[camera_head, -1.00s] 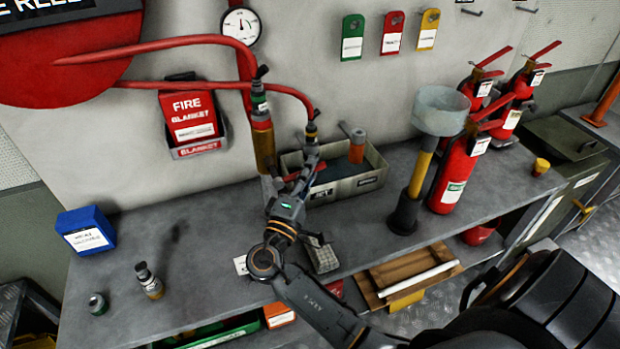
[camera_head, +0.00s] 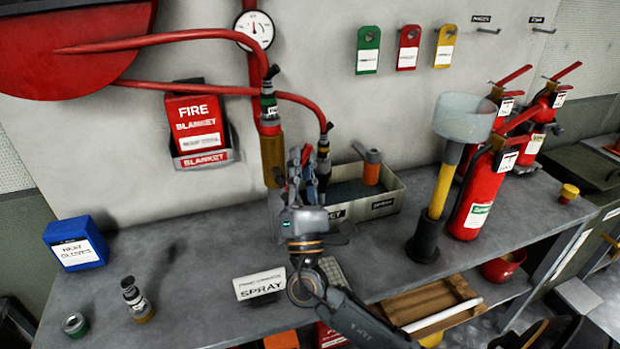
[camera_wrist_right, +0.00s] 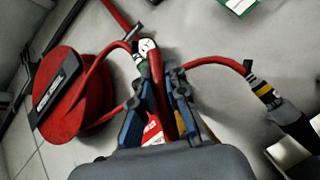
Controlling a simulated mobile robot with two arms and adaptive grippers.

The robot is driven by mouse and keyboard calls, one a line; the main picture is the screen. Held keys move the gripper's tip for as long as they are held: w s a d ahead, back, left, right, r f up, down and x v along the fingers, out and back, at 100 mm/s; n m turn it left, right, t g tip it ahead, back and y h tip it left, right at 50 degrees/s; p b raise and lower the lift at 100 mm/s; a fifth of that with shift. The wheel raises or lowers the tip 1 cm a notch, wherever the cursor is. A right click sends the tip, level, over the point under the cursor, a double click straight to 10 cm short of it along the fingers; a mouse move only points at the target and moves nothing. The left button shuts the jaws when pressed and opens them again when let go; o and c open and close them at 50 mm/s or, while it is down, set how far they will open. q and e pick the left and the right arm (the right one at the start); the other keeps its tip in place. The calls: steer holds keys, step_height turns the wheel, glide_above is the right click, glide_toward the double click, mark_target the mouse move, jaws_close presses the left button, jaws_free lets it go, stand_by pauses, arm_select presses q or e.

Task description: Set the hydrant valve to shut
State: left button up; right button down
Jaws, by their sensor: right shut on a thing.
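The hydrant valve appears to be the brass-coloured body (camera_head: 272,155) under the red pipe and the green-banded coupling (camera_head: 268,104) on the wall. My right gripper (camera_head: 306,160) is beside it, to its right. In the wrist view its two blue-grey fingers (camera_wrist_right: 158,108) close around a red bar, which looks like the valve's lever (camera_wrist_right: 158,88). A bit of this red lever also shows by the fingers in the head view (camera_head: 292,169). The fingers hide most of it, and its angle is hard to tell. My left gripper is out of view.
A hose end (camera_head: 325,140) hangs just right of the gripper. A grey bin (camera_head: 378,203) stands close behind it on the bench (camera_head: 190,270).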

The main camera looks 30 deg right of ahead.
mark_target(286, 187)
steer(key=n+t+y, duration=0.1)
steer(key=n+y, duration=0.1)
steer(key=a+n+t+y+b, duration=0.1)
steer(key=n, duration=0.1)
steer(key=n+y, duration=0.2)
steer(key=shift+w+a+r+t+y+b, duration=0.2)
steer(key=shift+r+t+y+b, duration=0.1)
steer(key=shift+r+t, duration=0.1)
steer(key=shift+w+a+r+n+t+y+b, duration=0.15)
steer(key=shift+a+n+y+b, duration=0.1)
steer(key=shift+n+y, duration=0.8)
steer(key=shift+s+a+n+t+y+b, duration=0.15)
steer(key=shift+a+n+y, duration=0.1)
steer(key=shift+n+y, duration=0.8)
steer(key=shift+w+a+r+n+t+y+b, duration=0.1)
steer(key=shift+a+n+y+b, duration=0.15)
steer(key=shift+n+y, duration=0.75)
steer(key=shift+n, duration=0.3)
steer(key=c, duration=1.5)
jaws_free()
steer(key=shift+o, duration=0.8)
steer(key=shift+w+a+f, duration=0.15)
steer(key=shift+f, duration=0.25)
steer(key=v, duration=1.1)
steer(key=shift+s, duration=0.5)
